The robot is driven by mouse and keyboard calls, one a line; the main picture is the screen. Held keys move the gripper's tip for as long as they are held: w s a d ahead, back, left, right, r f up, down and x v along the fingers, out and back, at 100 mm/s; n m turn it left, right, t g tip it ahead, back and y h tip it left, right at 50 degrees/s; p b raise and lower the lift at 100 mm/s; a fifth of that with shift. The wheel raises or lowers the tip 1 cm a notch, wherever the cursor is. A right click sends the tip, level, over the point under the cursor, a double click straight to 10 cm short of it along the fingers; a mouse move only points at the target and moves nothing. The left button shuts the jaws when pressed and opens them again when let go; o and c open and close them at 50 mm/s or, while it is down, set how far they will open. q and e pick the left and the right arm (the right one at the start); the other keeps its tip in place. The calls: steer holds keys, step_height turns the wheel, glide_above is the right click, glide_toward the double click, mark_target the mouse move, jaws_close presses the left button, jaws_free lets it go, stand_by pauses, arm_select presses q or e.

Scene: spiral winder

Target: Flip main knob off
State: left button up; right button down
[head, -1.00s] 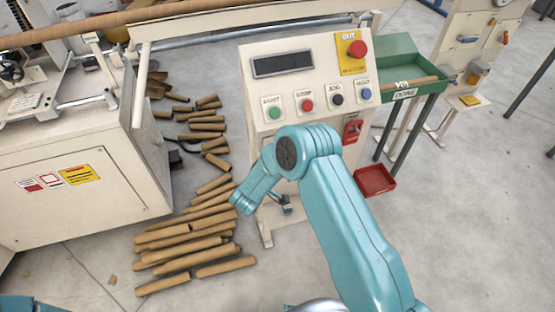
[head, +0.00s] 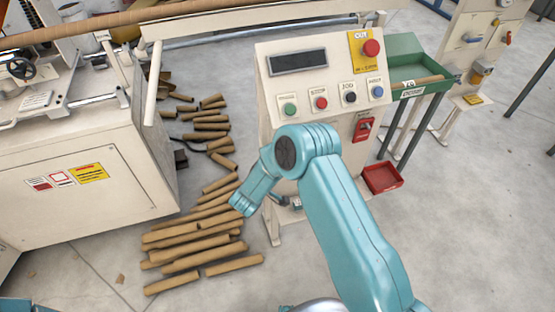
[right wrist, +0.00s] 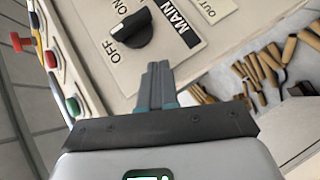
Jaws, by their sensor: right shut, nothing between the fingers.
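The main knob (right wrist: 131,34) is a black rotary knob on a pale panel in the right wrist view, with ON, OFF and MAIN labels around it. I cannot tell which label it points at. My right gripper (right wrist: 158,68) is shut and empty. Its tips appear just below the knob in that view, apart from it. In the head view my teal right arm covers the lower front of the control console (head: 335,115), and I cannot make out the knob there. My left gripper is outside the views.
The console carries green, red, black and blue buttons, a red emergency button (head: 371,48) and a red switch (head: 363,129). Cardboard tubes (head: 195,235) lie on the floor to its left. A green tray (head: 420,62) and a red bin (head: 383,178) stand right.

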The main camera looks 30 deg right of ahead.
steer(key=s+a+b, duration=0.1)
steer(key=s+a, duration=0.4)
steer(key=a, duration=0.2)
steer(key=shift+a, duration=0.25)
steer(key=shift+a, duration=0.1)
steer(key=shift+f, duration=0.1)
steer(key=s+d+f+g, duration=0.1)
steer(key=s+d, duration=0.1)
steer(key=d, duration=0.4)
steer(key=s+a+f+y, duration=0.2)
steer(key=s+f+y, duration=0.1)
steer(key=f+y, duration=0.35)
steer(key=s+a+f+m+g+y, duration=0.2)
steer(key=s+a+g+y, duration=0.1)
steer(key=s+a, duration=0.5)
steer(key=s+a+f+m+g+y, duration=0.2)
steer(key=s+a+y, duration=0.4)
steer(key=s, duration=0.5)
steer(key=shift+a+f+m+g, duration=0.25)
steer(key=shift+a+m+g, duration=0.35)
steer(key=shift+a+g, duration=0.35)
